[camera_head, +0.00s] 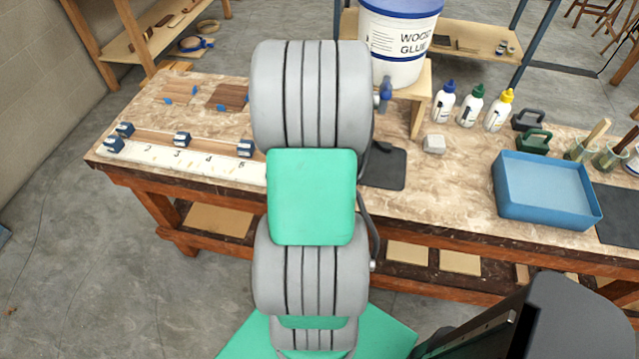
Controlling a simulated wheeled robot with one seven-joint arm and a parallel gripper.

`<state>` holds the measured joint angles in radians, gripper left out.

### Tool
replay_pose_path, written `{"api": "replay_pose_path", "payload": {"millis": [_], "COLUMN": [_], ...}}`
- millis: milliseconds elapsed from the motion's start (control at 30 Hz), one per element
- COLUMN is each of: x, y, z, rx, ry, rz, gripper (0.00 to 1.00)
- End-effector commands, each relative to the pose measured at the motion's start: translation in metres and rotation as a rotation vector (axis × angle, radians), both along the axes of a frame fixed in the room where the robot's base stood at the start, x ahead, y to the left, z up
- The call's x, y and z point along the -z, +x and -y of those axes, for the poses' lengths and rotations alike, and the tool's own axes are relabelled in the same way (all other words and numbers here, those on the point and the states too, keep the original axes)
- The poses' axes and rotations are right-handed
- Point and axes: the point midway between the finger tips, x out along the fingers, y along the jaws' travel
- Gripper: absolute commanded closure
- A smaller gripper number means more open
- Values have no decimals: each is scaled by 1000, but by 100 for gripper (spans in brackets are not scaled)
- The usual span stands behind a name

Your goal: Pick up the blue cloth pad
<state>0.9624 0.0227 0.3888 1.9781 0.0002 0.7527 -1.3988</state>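I cannot make out a blue cloth pad with certainty. A blue shallow tray (550,212) stands on the right part of the workbench, and its flat inside is also blue; I cannot tell whether a cloth lies in it. My grey and green arm links rise through the middle of the view and hide part of the bench behind them. My gripper's fingertips do not show. A dark shape at the lower right corner is too close and cut off to tell what it is.
The workbench (445,200) has free room left of the tray. A wood glue bucket (398,45) is at the back. A clamped strip (185,160) lies at the left.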

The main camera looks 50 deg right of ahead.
Motion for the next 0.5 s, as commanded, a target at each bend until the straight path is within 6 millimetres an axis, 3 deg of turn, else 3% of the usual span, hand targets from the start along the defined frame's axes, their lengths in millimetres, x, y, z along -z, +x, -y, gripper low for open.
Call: {"api": "replay_pose_path", "payload": {"millis": [200, 500], "x": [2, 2], "y": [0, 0], "z": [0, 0], "rx": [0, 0], "ry": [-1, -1], "rz": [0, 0], "gripper": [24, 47]}}
